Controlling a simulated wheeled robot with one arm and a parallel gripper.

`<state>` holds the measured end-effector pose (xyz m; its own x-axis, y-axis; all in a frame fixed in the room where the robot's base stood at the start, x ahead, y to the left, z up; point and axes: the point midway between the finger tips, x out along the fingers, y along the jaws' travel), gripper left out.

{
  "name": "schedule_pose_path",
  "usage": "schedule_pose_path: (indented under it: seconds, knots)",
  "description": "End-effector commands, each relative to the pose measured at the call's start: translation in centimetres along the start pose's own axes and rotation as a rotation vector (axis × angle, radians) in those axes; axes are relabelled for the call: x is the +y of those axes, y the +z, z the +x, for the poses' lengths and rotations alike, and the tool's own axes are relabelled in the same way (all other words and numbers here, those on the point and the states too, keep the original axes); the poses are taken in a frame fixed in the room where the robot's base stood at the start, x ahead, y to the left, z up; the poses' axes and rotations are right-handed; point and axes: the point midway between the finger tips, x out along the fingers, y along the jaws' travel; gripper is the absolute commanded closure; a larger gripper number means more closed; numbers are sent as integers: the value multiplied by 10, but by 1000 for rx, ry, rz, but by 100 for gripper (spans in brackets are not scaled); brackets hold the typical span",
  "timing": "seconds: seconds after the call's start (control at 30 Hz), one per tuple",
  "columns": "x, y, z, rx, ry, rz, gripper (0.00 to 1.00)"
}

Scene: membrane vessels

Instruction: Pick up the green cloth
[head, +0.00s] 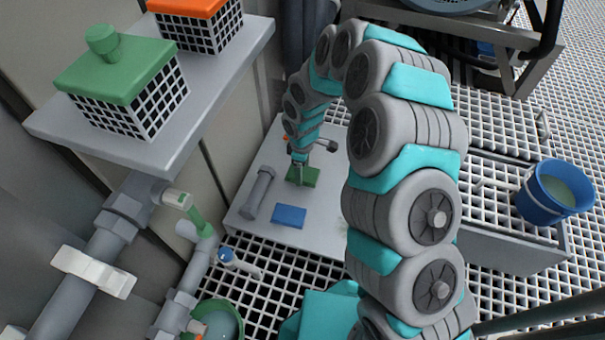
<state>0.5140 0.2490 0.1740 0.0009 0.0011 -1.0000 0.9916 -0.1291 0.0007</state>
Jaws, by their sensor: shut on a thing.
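The green cloth (311,176) is a small flat folded square on the grey low table (330,215). My arm arches over from the right, and my gripper (299,178) points down at the cloth's left part. The gripper is shut on the cloth. The fingertips are small in this view and partly hidden by my wrist. I cannot tell whether the cloth is clear of the table top.
A blue cloth (289,216) and a grey cylinder (259,193) lie on the same table. A shelf (180,140) at upper left holds green-lidded (125,80) and orange-lidded (200,22) baskets. A blue bucket (553,193) stands right; a green bucket (219,318) is at bottom left.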

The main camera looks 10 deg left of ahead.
Motion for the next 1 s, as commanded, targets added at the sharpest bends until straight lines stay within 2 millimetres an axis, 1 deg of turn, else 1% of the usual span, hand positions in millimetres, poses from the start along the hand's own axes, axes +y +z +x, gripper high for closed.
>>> schedule_pose_path:
  seconds: [0.27,0.6,0.8,1.0]
  knots:
    - [-28,30,-4,-4,-2,-2,77]
    - [-78,81,-10,-7,-4,-2,77]
    - [-99,102,-13,-4,-2,-1,77]
    - [-110,112,-14,-2,-1,-1,77]
